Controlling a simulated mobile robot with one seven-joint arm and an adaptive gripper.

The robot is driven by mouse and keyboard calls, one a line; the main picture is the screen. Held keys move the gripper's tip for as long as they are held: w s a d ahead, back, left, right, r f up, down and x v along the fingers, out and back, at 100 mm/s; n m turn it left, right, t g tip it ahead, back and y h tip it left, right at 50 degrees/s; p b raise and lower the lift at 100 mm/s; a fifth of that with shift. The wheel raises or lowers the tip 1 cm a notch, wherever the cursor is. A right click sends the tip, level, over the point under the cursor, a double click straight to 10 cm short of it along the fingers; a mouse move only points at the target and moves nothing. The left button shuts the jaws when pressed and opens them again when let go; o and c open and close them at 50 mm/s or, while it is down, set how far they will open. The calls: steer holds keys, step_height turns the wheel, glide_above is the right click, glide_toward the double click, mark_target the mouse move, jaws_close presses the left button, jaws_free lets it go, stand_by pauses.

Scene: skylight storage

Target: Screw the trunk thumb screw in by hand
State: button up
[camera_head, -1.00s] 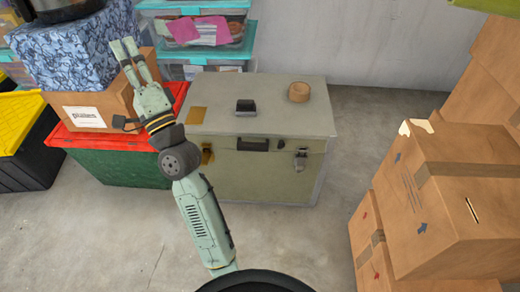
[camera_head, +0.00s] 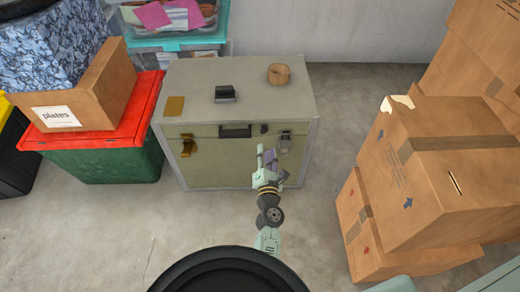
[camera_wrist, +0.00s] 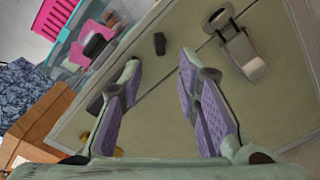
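The olive trunk (camera_head: 218,170) stands closed on the floor with its front toward me. A small dark knob (camera_head: 264,129), which looks like the thumb screw, sits on its front near the lid seam, between the black handle and the right metal latch. The knob also shows in the wrist view (camera_wrist: 160,44), beyond my fingertips and apart from them. How deep it sits, I cannot tell. My gripper (camera_head: 266,150) is in front of the trunk, just below the knob. In the wrist view my gripper (camera_wrist: 160,62) is open and empty, its purple-padded fingers spread.
The right latch (camera_head: 285,142) is close to my gripper; the black handle (camera_head: 235,130) and a brass latch (camera_head: 187,146) are further left. A tape roll (camera_head: 278,74) and a black block (camera_head: 225,94) lie on the lid. Cardboard boxes (camera_head: 440,190) stand right. Floor between is clear.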

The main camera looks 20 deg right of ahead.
mark_target(264, 133)
steer(key=shift+x, duration=3.8)
steer(key=shift+w, duration=0.2)
jaws_close()
steer(key=shift+r+m+p, duration=0.15)
steer(key=shift+m+p, duration=0.45)
steer(key=shift+m, duration=0.1)
steer(key=m+p, duration=0.2)
steer(key=m, duration=0.4)
steer(key=shift+r+p, duration=0.15)
steer(key=shift+p, duration=0.15)
steer(key=shift+c, duration=1.7)
jaws_free()
steer(key=shift+f+m+b, duration=0.3)
steer(key=shift+f+m, duration=0.05)
steer(key=shift+m, duration=0.15)
steer(key=shift+o, duration=1.2)
